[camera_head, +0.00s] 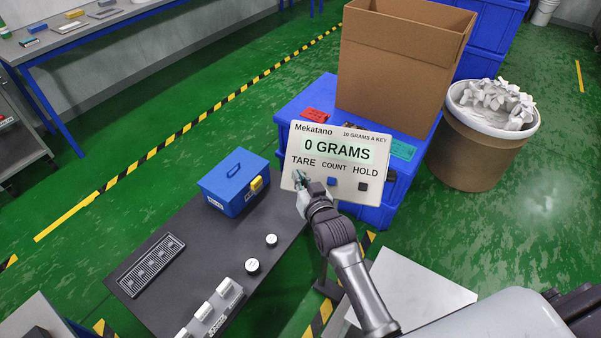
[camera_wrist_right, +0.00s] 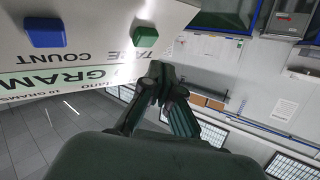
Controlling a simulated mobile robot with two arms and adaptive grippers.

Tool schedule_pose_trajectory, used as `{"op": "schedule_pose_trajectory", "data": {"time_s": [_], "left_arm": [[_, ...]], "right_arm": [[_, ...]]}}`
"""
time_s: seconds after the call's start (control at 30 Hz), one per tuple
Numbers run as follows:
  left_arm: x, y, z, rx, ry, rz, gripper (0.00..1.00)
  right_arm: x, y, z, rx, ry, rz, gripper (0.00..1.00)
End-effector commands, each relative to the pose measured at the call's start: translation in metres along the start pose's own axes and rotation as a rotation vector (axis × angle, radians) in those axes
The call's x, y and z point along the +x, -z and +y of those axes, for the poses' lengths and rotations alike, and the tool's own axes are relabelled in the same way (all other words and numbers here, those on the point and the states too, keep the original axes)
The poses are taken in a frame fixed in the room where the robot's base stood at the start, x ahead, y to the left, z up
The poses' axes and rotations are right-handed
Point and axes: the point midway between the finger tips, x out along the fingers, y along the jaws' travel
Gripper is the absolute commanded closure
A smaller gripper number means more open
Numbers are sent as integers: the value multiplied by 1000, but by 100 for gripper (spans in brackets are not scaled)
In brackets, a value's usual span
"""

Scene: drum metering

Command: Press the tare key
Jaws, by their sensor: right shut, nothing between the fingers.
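The scale panel (camera_head: 344,179) is a pale upright board reading "0 GRAMS", with TARE, COUNT and HOLD labels. The tare key is a green block (camera_wrist_right: 145,37) under its TARE label in the right wrist view; in the head view my gripper largely covers it. The blue count key (camera_head: 332,181) and dark hold key (camera_head: 363,186) lie to its right. My right gripper (camera_head: 301,181) is shut and empty, at the panel's lower left in front of the tare key. In the wrist view its fingertips (camera_wrist_right: 157,72) are close to the green key; I cannot tell contact. My left gripper is out of view.
A blue crate (camera_head: 290,107) carries a cardboard box (camera_head: 395,65) behind the panel. A fibre drum (camera_head: 470,152) with white pieces stands to the right. A dark bench (camera_head: 205,235) at left holds a blue toolbox (camera_head: 233,181), a grid tray (camera_head: 150,263) and small white weights (camera_head: 252,266).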

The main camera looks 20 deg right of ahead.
Motion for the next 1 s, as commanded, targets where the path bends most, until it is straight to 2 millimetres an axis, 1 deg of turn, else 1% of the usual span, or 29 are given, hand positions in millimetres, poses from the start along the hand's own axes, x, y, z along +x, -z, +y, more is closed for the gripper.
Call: {"op": "schedule_pose_trajectory", "data": {"time_s": [0.03,0.33,0.43,1.0], "left_arm": [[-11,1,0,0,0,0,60],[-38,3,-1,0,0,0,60],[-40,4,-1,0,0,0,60],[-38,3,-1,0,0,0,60]], "right_arm": [[-5,7,-4,1,0,-2,100],[-25,22,-19,1,0,-1,100],[-28,21,-20,0,0,-1,100],[-27,20,-20,0,0,0,100]]}}
